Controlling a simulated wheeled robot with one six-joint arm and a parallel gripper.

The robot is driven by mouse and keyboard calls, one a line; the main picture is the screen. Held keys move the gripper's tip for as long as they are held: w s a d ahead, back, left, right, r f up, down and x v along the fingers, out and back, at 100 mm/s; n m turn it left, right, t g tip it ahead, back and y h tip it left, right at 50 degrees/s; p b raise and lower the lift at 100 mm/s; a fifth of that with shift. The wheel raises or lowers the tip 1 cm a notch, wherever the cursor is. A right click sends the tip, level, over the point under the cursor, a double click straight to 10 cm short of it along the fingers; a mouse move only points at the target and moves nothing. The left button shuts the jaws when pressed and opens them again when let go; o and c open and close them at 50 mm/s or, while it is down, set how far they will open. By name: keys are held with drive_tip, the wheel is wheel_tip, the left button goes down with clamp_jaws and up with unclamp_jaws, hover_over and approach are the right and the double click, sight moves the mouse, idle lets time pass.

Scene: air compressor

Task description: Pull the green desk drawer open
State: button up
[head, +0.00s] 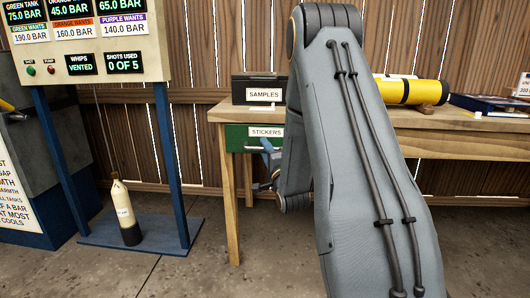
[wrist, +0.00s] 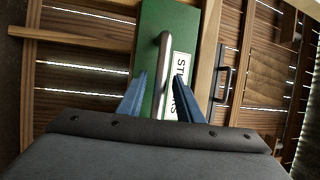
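The green drawer (head: 238,138) sits under the wooden desk top and looks shut in the head view. Its white STICKERS label (head: 266,132) faces out. In the wrist view, the drawer front (wrist: 182,18) appears turned sideways, with a metal bar handle (wrist: 162,62) beside the label. My gripper (wrist: 160,80) has its two blue fingers apart, one on each side of the handle, with visible gaps. I cannot tell how deep the fingertips reach. In the head view my gripper (head: 262,168) is at the drawer front, partly hidden by my arm.
A bottle (head: 125,212) stands on the blue base of the display board (head: 95,62) at left. Floor between board and desk is clear.

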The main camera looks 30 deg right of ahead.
drive_tip(key=shift+w+d+r, duration=0.1)
drive_tip(key=shift+w, duration=0.2)
clamp_jaws()
